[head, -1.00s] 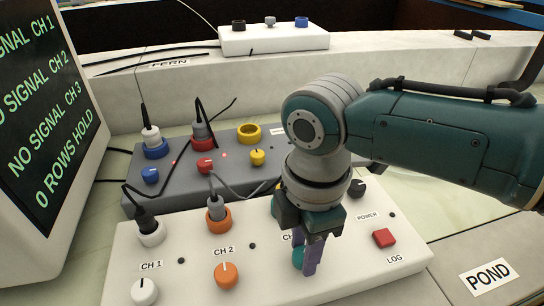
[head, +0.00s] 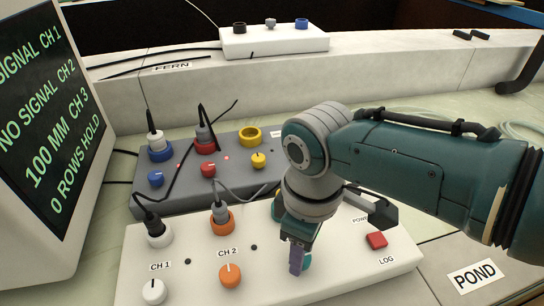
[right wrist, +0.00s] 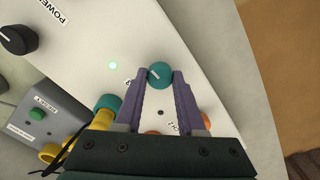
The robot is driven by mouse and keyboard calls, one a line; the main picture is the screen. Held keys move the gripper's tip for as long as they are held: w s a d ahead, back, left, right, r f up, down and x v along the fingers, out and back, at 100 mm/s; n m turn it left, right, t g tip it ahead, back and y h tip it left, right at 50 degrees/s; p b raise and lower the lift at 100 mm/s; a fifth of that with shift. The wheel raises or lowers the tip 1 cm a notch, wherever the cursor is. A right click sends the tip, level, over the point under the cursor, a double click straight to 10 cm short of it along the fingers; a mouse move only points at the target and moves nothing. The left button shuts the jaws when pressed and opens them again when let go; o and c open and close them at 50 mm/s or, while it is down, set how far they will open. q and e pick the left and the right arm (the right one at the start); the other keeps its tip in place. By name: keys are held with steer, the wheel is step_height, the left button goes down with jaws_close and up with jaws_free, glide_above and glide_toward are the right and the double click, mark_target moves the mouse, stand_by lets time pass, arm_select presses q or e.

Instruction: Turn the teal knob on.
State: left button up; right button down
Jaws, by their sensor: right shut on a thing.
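The teal knob (right wrist: 160,75) sits on the white box (head: 190,285) in the CH 3 place. In the right wrist view it is between the two purple fingertips of my right gripper (right wrist: 159,77), with a pale pointer line on its top. In the head view my right gripper (head: 297,262) points down at the box and hides most of the knob (head: 307,261). The gripper is shut on the knob. A green light (right wrist: 113,65) glows near it. The screen (head: 45,140) reads 100 MM for CH 3. My left gripper is not in view.
An orange knob (head: 230,275) and a white knob (head: 153,291) stand left of the teal one. A red LOG button (head: 376,240) is to the right. A grey box (head: 180,200) with cables lies behind. A teal socket (right wrist: 108,102) is close to my right gripper.

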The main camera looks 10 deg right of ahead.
steer(key=shift+m, duration=0.3)
stand_by(0.4)
steer(key=c, duration=0.5)
jaws_free()
step_height(320, 180, up, 10)
steer(key=p, duration=0.4)
steer(key=shift+p, duration=0.4)
